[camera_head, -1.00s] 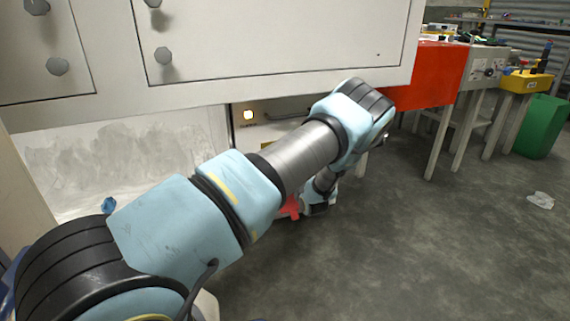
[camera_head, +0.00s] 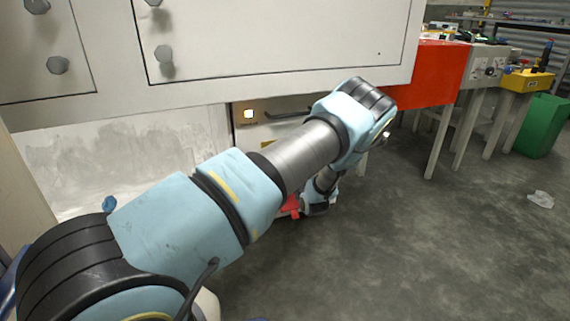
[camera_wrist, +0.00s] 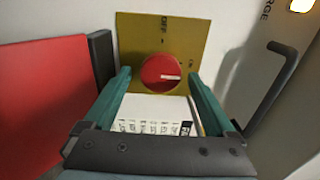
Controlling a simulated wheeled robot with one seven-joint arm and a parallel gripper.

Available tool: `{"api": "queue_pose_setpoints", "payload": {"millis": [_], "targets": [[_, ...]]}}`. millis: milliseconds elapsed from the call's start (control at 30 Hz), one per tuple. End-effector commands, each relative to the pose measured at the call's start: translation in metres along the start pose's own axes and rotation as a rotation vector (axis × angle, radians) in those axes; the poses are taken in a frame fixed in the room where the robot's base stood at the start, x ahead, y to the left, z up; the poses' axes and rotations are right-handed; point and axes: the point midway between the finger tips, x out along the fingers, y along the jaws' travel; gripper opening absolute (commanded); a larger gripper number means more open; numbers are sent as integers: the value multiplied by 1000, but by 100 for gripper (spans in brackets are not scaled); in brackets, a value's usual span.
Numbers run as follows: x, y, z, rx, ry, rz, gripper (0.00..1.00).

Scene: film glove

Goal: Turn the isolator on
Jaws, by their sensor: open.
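In the wrist view the isolator is a round red knob (camera_wrist: 158,66) on a yellow plate (camera_wrist: 135,35). OFF is lettered above the knob and a small label, likely ON, is at its right. The knob's white pointer mark lies nearly level, towards the right. My gripper (camera_wrist: 161,76) is open, with one teal finger on each side of the knob; I cannot tell whether either finger touches it. In the head view my arm hides the isolator and the gripper's fingertips.
A red panel (camera_wrist: 45,100) stands close on the left in the wrist view. A black handle (camera_wrist: 270,85) and a lit lamp (camera_wrist: 301,5) are at the right.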

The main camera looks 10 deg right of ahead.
Motion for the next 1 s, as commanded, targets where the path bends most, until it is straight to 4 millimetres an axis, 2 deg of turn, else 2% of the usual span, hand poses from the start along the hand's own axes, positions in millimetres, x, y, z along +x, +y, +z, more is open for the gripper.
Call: {"api": "queue_pose_setpoints", "payload": {"millis": [167, 400, 533, 700, 1000], "targets": [[-26, -2, -1, 2, 3, 2, 91], [-74, -2, -1, 2, 3, 3, 91], [-92, -1, 0, 2, 1, 2, 91], [-104, 0, 0, 1, 0, 1, 91], [-105, 0, 0, 1, 0, 1, 91]]}}
